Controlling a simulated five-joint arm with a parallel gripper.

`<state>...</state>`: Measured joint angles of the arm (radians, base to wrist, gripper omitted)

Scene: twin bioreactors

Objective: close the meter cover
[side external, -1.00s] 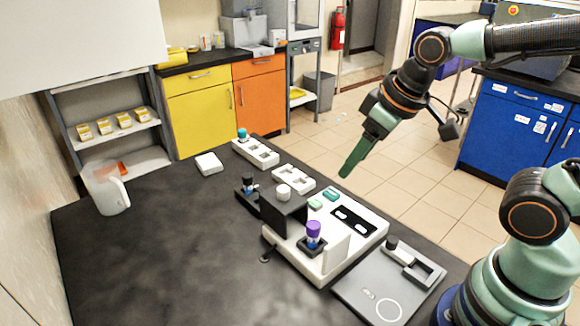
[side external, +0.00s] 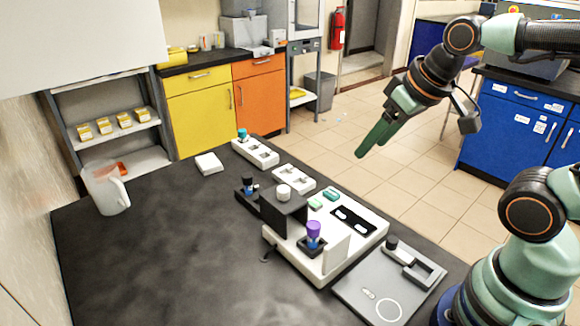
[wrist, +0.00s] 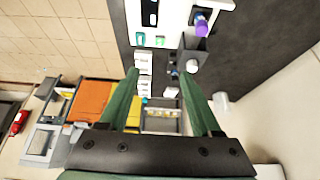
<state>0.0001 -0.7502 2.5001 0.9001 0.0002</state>
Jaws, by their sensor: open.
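The meter is a white unit (side external: 372,228) on the black bench, with a black panel and green buttons. A dark box-like piece (side external: 283,212), which looks like the meter cover, stands at its left side with a white knob (side external: 284,191) on top; I cannot tell its hinge. A purple-capped vial (side external: 313,230) sits upright in a black holder at the unit's front; the cap also shows in the wrist view (wrist: 202,28). My gripper (side external: 362,152) is open and empty, above and behind the meter, apart from it. In the wrist view both green fingers (wrist: 156,74) are spread.
A grey scale-like device (side external: 360,298) lies at the bench's front right. White racks (side external: 293,178) and a teal-capped vial (side external: 242,134) stand behind the meter. A white jug (side external: 104,190) stands far left. The bench's left middle is clear.

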